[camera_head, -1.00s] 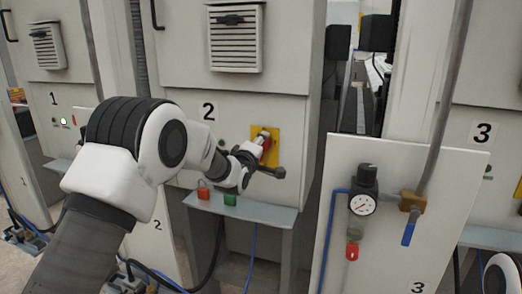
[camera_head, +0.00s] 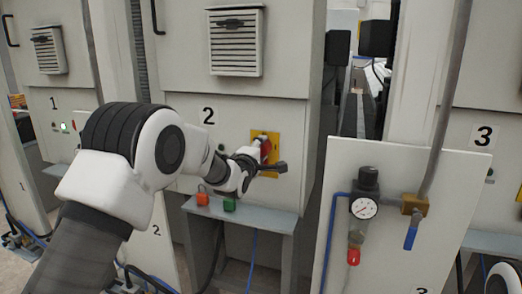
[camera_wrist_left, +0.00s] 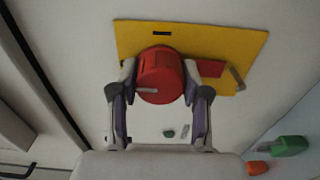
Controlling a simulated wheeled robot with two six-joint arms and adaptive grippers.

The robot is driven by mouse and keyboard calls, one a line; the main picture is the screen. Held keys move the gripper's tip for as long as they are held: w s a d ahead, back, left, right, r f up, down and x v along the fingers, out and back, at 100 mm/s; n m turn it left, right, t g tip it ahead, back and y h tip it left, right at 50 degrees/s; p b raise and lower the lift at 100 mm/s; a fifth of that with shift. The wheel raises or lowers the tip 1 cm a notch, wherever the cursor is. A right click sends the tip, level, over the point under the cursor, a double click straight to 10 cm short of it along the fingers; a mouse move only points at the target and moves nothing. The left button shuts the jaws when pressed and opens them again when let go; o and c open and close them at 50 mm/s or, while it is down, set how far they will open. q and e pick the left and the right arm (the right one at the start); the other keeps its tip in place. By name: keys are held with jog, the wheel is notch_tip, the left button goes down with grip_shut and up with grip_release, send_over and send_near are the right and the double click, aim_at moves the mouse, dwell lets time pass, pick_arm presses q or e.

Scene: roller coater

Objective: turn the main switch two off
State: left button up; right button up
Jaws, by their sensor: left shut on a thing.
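The main switch two is a red round knob (camera_head: 266,148) on a yellow plate (camera_head: 273,136), on the cabinet marked 2. In the left wrist view the red knob (camera_wrist_left: 158,72) sits between my two fingers, in front of the yellow plate (camera_wrist_left: 210,42). A pale line marks the knob's face. My left gripper (camera_head: 264,160) is shut on the knob, and its fingers (camera_wrist_left: 160,92) touch both sides. In the head view the gripper hides part of the knob. My right gripper does not show.
A panel with a gauge (camera_head: 364,208) and blue-handled valve (camera_head: 410,236) stands to the right. Cabinets 1 and 3 flank cabinet 2.

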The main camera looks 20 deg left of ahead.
pick_arm(q)
jog(key=o, duration=1.1)
jog(key=shift+o, duration=0.2)
jog(key=s, duration=1.2)
jog(key=shift+a, duration=0.25)
